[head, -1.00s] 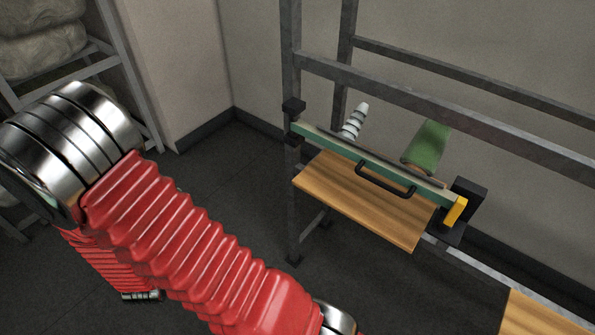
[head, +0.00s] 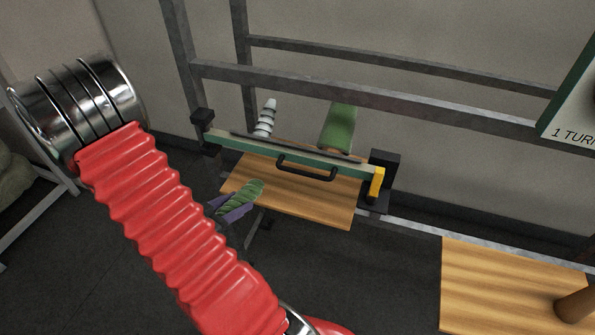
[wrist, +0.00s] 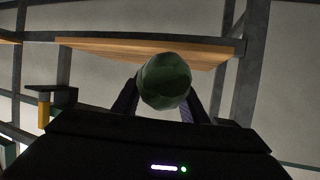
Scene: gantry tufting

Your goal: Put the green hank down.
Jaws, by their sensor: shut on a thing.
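The green hank (head: 243,196) is a twisted green bundle, seen in the head view at the left part of the wooden shelf board's near edge. My gripper (head: 232,207) is shut on it, with purple-grey fingers around its lower end. In the wrist view the green hank (wrist: 164,82) shows end-on between my two fingers (wrist: 165,102), with the underside of a wooden board (wrist: 150,48) behind it. The hank looks held in the air; whether it touches the board (head: 320,205) I cannot tell.
A green bar with a black handle (head: 306,168) runs along the board's back. Behind it are a green roll (head: 339,128) and a white ribbed cone (head: 266,118). A yellow-tabbed black block (head: 377,184) sits at the right end. Another wooden board (head: 490,285) lies lower right.

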